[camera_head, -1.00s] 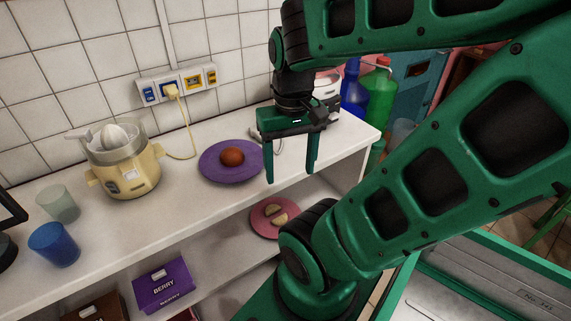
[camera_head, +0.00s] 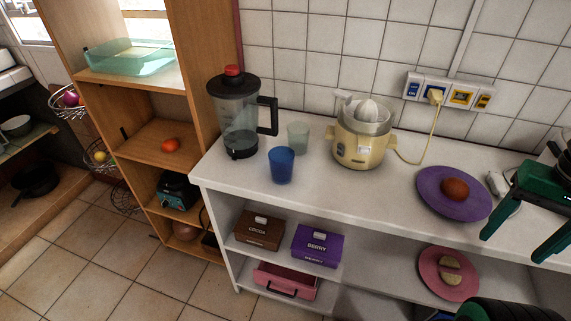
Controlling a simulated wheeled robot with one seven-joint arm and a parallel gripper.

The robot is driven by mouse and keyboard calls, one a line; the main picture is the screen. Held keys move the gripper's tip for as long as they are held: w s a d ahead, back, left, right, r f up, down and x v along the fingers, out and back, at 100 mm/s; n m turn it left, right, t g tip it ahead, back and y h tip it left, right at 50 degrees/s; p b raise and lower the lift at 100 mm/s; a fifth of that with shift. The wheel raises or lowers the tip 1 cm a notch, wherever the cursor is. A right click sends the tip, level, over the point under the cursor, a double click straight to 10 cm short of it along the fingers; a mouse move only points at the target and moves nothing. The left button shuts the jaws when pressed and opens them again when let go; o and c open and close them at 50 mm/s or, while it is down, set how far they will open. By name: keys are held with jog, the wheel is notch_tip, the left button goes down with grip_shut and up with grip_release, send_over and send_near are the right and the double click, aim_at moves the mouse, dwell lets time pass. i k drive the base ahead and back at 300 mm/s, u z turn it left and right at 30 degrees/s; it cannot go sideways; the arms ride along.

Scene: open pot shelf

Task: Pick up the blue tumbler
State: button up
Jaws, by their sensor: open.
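The blue tumbler (camera_head: 282,166) stands upright on the white counter, left of the middle of the view, near the counter's front edge. A pale clear-green tumbler (camera_head: 298,137) stands just behind it, to the right. My gripper (camera_head: 508,246) is at the far right edge of the view, partly cut off. It is open and empty, with its fingers pointing down, far to the right of the blue tumbler.
A blender (camera_head: 240,118) stands left of the tumblers, a cream juicer (camera_head: 361,137) to the right. A purple plate (camera_head: 431,196) with a round reddish-brown item lies nearer my gripper. Boxes and a pink plate (camera_head: 428,284) sit on shelves below. A wooden shelf unit (camera_head: 163,132) borders the counter's left end.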

aim_at(281, 158)
jog(key=u, duration=0.65)
jog(key=k, duration=1.05)
jog(key=u, duration=0.05)
jog(key=i, duration=0.5)
jog(key=z, duration=0.05)
